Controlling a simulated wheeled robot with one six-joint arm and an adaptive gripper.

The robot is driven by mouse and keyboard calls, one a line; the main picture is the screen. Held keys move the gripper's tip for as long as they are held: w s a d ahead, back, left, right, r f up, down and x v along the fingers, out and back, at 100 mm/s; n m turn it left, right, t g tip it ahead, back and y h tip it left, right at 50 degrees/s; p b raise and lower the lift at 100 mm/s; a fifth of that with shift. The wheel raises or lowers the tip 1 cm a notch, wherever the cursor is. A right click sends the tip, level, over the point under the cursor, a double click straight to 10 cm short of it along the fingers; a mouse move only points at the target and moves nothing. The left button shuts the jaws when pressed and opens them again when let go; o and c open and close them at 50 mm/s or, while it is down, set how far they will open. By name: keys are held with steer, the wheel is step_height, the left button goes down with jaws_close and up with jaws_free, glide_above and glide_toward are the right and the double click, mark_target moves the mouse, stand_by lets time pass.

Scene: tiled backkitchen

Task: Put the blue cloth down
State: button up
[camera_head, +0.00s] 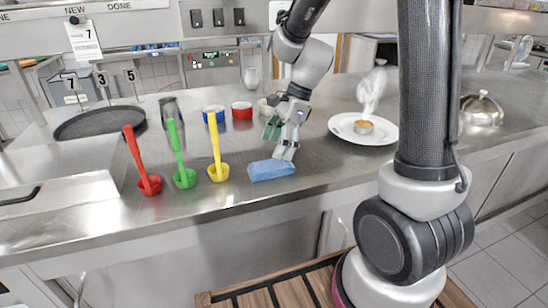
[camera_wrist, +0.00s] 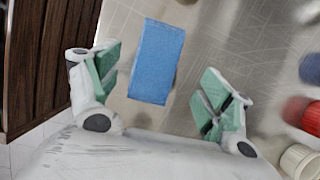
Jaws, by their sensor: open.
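The blue cloth (camera_head: 271,170) is a folded block lying flat on the steel counter (camera_head: 330,178), near its front edge. In the wrist view the blue cloth (camera_wrist: 156,62) shows whole, between and beyond the fingers, with gaps to both. My gripper (camera_head: 279,140) is just above and behind the cloth in the head view. In the wrist view my gripper (camera_wrist: 163,92) has its green-padded fingers spread wide with nothing between the pads.
Counter right of the cloth is clear.

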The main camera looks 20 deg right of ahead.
steer(key=shift+v, duration=1.2)
steer(key=shift+s+d+r, duration=0.1)
steer(key=shift+s+r, duration=0.05)
steer(key=shift+r, duration=0.1)
steer(key=s+d+r+n+t+h, duration=0.2)
steer(key=s+d+r+n, duration=0.3)
steer(key=s+n, duration=0.4)
steer(key=s+d+r+n+t+h, duration=0.2)
steer(key=s+d+r+n, duration=0.3)
steer(key=s+d+n, duration=0.2)
steer(key=s+n, duration=0.2)
steer(key=s, duration=0.1)
steer(key=shift+r, duration=0.4)
steer(key=shift+o, duration=0.4)
